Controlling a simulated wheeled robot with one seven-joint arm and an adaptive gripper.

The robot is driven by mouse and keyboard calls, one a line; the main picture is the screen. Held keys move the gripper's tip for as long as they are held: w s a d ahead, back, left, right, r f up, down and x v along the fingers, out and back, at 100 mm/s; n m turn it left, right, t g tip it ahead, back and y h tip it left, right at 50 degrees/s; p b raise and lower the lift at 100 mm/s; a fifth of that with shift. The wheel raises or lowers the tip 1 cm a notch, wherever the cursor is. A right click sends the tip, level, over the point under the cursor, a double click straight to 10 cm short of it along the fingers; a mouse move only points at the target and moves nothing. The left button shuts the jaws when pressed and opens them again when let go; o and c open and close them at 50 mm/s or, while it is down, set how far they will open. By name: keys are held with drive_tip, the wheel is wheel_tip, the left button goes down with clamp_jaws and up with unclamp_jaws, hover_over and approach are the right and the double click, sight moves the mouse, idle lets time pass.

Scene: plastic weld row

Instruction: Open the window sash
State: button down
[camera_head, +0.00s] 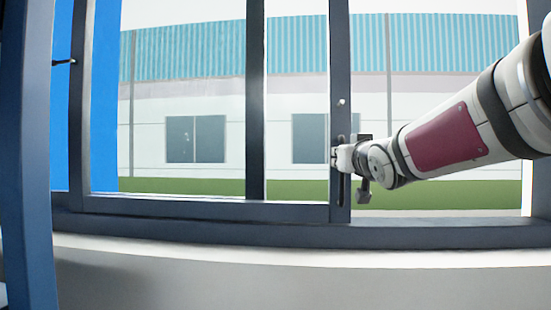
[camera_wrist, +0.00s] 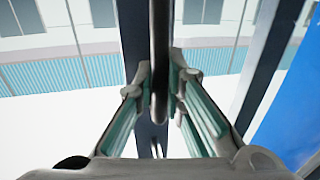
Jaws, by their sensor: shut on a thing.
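The window sash (camera_head: 200,209) is a dark grey frame with clear panes, upright in the left and middle of the head view. Its right stile (camera_head: 340,60) carries a slim, dark vertical handle (camera_head: 341,190). My gripper (camera_head: 343,160) reaches in from the right and is at that handle. In the wrist view, my gripper (camera_wrist: 158,90) has its two fingers closed on either side of the handle bar (camera_wrist: 159,40). The fingers partly hide the handle in the head view. A wide stretch without a stile lies right of the sash's right stile.
The dark window sill frame (camera_head: 430,234) runs along the bottom above a pale ledge (camera_head: 300,275). A dark upright (camera_head: 256,100) stands behind the sash. A blue post (camera_head: 25,160) stands at the near left. A small dark handle (camera_head: 64,62) is at the far left.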

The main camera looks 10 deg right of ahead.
drive_tip(key=shift+a, duration=0.1)
drive_tip(key=c, duration=1.7)
unclamp_jaws()
drive_tip(key=shift+o, duration=0.2)
drive_tip(key=shift+s, duration=0.15)
drive_tip(key=s, duration=1.1)
drive_tip(key=shift+s+a, duration=0.35)
drive_tip(key=shift+a, duration=0.1)
